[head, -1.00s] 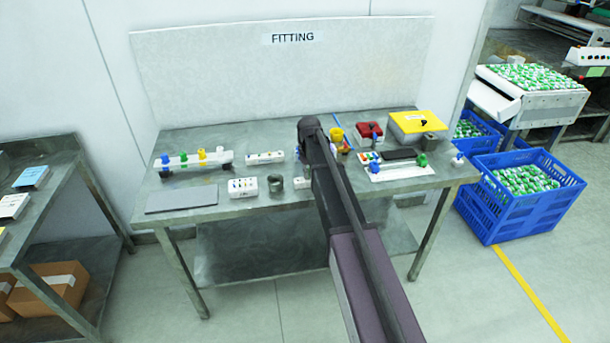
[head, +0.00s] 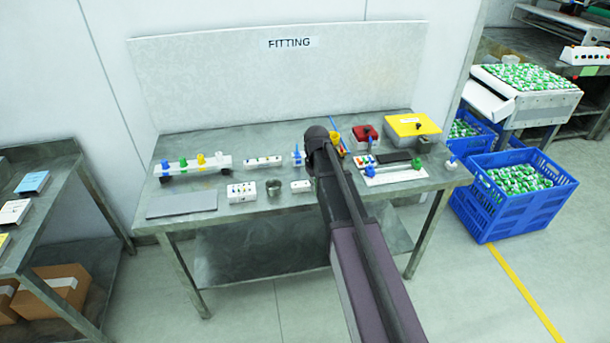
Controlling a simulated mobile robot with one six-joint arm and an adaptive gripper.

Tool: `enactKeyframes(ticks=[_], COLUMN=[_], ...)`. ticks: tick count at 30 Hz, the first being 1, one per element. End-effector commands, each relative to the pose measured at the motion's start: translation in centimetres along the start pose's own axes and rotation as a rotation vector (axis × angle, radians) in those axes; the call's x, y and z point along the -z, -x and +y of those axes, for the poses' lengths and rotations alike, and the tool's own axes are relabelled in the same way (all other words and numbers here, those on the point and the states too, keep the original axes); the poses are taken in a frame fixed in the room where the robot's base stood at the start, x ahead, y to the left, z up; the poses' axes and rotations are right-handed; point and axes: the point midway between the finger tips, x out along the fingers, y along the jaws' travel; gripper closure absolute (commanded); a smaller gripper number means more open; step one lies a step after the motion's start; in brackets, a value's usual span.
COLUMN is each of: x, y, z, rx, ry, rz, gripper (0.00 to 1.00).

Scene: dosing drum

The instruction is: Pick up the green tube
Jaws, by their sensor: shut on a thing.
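A green piece (head: 184,164), which looks like a tube, stands in a white rack (head: 214,163) at the left of the bench, between a blue and a yellow one. Another green piece (head: 416,163) stands at the right on a white tray (head: 397,178); I cannot tell whether it is a tube. My arm reaches over the middle of the bench. Its dark end hides my gripper's fingers and anything in them, along with part of the bench behind.
The bench (head: 230,212) also carries a grey mat (head: 182,203), white blocks (head: 242,192), a grey cup (head: 274,187), a red box (head: 365,134) and a yellow-topped box (head: 413,127). A blue-and-white item (head: 297,156) stands left of my arm. Blue crates (head: 492,212) stand right on the floor.

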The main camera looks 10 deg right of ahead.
Motion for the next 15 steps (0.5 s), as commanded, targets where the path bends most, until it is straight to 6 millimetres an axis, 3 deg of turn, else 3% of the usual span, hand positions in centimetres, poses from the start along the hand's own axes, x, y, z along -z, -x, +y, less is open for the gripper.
enactKeyframes(ticks=[1, 6, 15], x=[-1.7, -4.5, -7.0], y=[0.2, 0.5, 0.7], z=[-0.3, -0.6, -0.7], rx=[0.0, 0.0, 0.0], ry=[-0.001, 0.0, 0.0], rz=[0.0, 0.0, 0.0], gripper=[1.0, 1.0, 1.0])
